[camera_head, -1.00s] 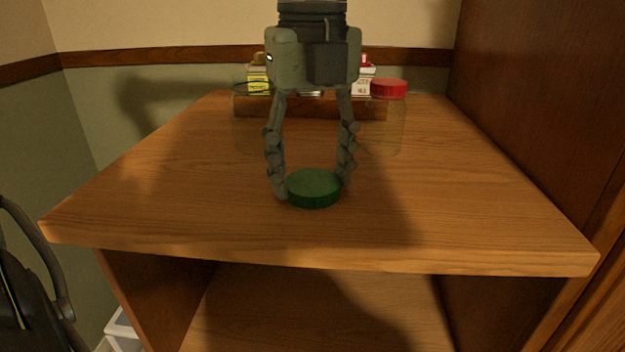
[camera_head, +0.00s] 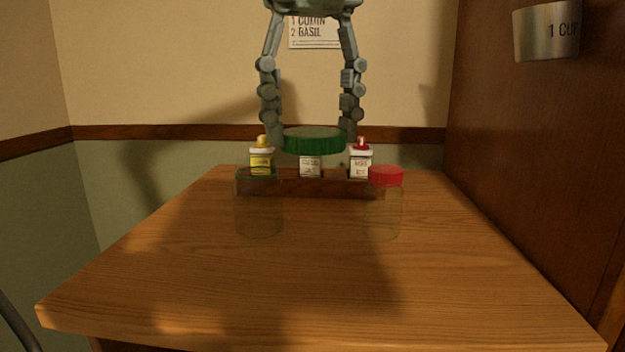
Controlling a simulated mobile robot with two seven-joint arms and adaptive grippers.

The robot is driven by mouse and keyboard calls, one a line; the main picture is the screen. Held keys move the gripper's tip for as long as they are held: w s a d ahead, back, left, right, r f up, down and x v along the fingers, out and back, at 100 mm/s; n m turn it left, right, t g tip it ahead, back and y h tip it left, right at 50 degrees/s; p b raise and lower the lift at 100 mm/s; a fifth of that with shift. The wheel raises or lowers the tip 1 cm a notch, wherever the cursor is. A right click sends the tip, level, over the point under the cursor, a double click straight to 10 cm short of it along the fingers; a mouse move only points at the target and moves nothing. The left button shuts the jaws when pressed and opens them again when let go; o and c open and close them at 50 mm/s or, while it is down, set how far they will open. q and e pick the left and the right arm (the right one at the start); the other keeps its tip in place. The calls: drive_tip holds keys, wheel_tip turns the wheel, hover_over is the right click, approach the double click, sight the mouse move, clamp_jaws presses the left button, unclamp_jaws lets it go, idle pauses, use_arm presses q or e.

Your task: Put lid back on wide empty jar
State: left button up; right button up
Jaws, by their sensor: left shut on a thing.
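My left gripper (camera_head: 313,132) is shut on a green lid (camera_head: 314,146), which it holds level by the sides, above the counter. A wide clear jar (camera_head: 259,208) stands open and empty on the counter, below and to the left of the lid. A second clear jar (camera_head: 383,212) with a red lid (camera_head: 386,176) on it stands to the right. The glass is faint, so the jars' edges are hard to make out. My right gripper does not show.
A wooden rack (camera_head: 325,187) with several small spice bottles stands behind the jars; one bottle has a yellow cap (camera_head: 263,141). A metal measuring cup (camera_head: 546,32) hangs at the right wooden wall. The wooden counter (camera_head: 300,290) is clear in front.

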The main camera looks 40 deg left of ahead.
sight(313, 131)
use_arm(q)
wheel_tip(313, 131, up, 12)
drive_tip(key=p, duration=0.2)
drive_tip(key=shift+f+p, duration=0.25)
drive_tip(key=shift+p, duration=0.05)
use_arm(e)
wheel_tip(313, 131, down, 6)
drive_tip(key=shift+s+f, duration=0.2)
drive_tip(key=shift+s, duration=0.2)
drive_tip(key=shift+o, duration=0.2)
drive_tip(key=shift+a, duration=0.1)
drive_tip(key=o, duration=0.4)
